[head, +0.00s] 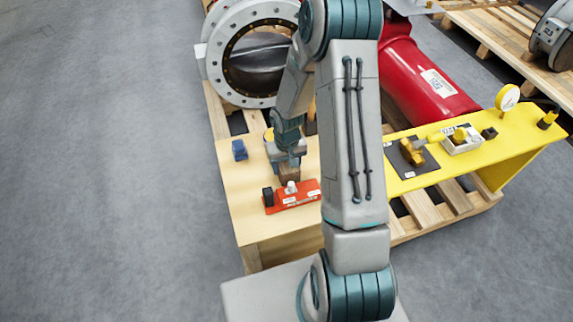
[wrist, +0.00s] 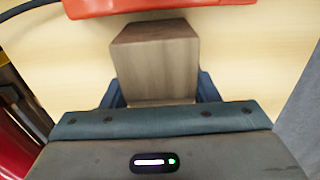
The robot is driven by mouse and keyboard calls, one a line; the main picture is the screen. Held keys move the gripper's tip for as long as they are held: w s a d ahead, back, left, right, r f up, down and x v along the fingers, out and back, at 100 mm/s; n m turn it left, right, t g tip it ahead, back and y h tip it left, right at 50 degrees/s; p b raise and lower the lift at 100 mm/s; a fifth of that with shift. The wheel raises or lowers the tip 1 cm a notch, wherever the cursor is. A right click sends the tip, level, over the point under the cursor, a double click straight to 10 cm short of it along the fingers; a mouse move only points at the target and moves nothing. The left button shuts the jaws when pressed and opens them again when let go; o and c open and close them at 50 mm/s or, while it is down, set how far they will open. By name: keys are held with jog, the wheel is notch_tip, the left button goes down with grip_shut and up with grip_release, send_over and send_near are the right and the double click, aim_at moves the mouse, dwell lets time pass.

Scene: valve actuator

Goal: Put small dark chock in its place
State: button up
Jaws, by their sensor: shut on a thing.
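A brown wood-grained block, which I take for the small dark chock (wrist: 155,55), is between the fingers of my gripper (wrist: 161,90) in the wrist view. The gripper is shut on it, and its dark blue fingers press on both sides. In the head view my gripper (head: 287,163) points down over the light wooden table top, just behind a red plate (head: 309,192). The red plate (wrist: 150,6) also shows beyond the block's far end in the wrist view. I cannot tell whether the block touches the table or the red plate.
A black block (head: 268,197) and a white knob (head: 290,187) are on the red plate. A blue block (head: 240,150) is at the table's left edge. A large flanged valve (head: 215,50) stands behind. A yellow bench (head: 510,150) with gauge and fittings is to the right.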

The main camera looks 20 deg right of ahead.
jog(key=shift+f, duration=0.15)
jog(key=o, duration=1.1)
